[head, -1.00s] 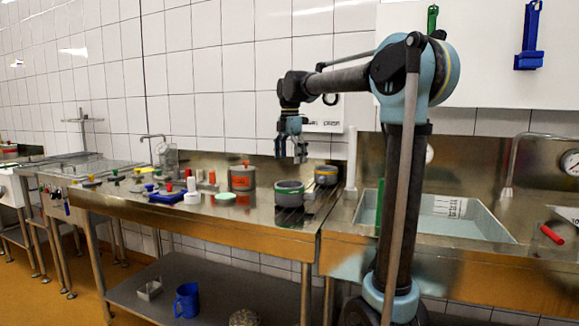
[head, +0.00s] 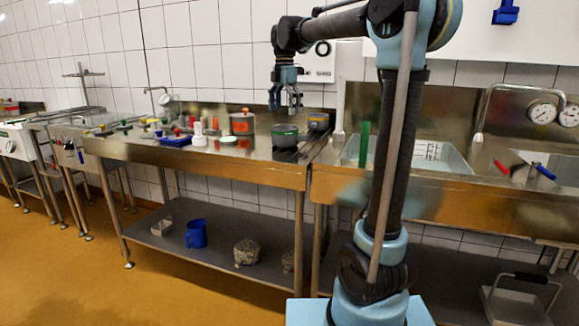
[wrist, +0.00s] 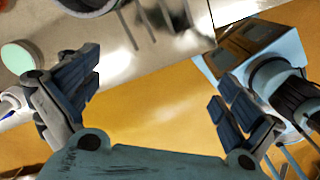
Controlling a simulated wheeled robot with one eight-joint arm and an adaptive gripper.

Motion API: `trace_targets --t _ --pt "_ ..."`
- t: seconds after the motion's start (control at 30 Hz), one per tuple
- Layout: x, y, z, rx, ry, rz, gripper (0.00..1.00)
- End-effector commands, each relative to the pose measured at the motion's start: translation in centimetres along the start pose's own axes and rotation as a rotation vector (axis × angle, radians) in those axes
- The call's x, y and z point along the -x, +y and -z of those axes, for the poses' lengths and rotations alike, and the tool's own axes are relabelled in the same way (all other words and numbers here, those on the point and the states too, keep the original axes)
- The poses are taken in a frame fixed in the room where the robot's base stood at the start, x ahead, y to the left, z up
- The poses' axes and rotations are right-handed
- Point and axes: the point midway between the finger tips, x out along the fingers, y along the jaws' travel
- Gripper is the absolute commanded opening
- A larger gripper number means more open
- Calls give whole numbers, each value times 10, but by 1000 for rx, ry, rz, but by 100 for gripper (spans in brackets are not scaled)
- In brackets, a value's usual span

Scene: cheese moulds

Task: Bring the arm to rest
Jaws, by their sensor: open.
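My gripper (head: 285,98) hangs pointing down above the right end of the steel bench (head: 215,158), in the air above the pots. In the wrist view my gripper (wrist: 160,95) is open, its two dark blue fingers spread wide. Nothing is between them but the orange floor (wrist: 160,90) and the bench edge far below. My arm is raised, with its forearm reaching left from the elbow at the top of the head view.
A grey pot (head: 284,136), a yellow-banded pot (head: 318,122) and an orange-banded pot (head: 242,124) stand on the bench below and behind my gripper. A sink (head: 425,158) is at right. A blue jug (head: 196,233) stands on the lower shelf. The front floor is clear.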

Motion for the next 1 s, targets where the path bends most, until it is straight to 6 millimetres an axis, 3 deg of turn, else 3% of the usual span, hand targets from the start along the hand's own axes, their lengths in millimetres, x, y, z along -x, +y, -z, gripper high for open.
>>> trace_targets --t 0.27,0.57,0.77,1.0 --pt "-11 -25 0 -124 -2 -11 100" --pt "-29 -70 -9 -343 -3 -33 100" --pt "-57 -125 -19 -606 -1 -58 100" --pt "-106 -198 -24 -984 10 -95 100"
